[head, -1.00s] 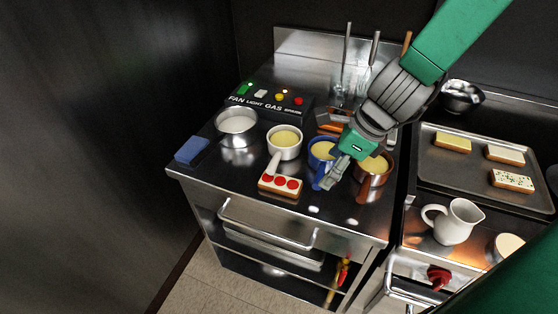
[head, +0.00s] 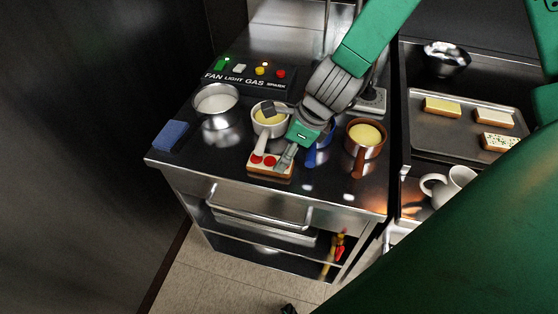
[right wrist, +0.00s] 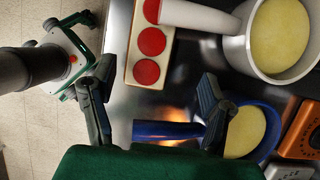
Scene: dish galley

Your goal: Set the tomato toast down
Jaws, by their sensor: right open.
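The tomato toast (head: 257,167), a pale slab with red tomato rounds, lies on the steel counter near its front edge. In the right wrist view the toast (right wrist: 135,58) lies beyond the fingertips, partly covered by the white pot's handle. My right gripper (head: 284,157) is over the toast's right end in the head view. Its two fingers (right wrist: 155,88) are spread and hold nothing. Whether a finger touches the toast cannot be told. A dark tip at the head view's bottom edge may be my left gripper (head: 288,309); its jaws cannot be made out.
The white pot (head: 269,118) stands just behind the toast. A blue pot (head: 318,155) and a copper pot (head: 364,140) stand to the right, a steel bowl (head: 215,106) and blue sponge (head: 170,135) to the left. A tray (head: 425,137) with more toasts is at right.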

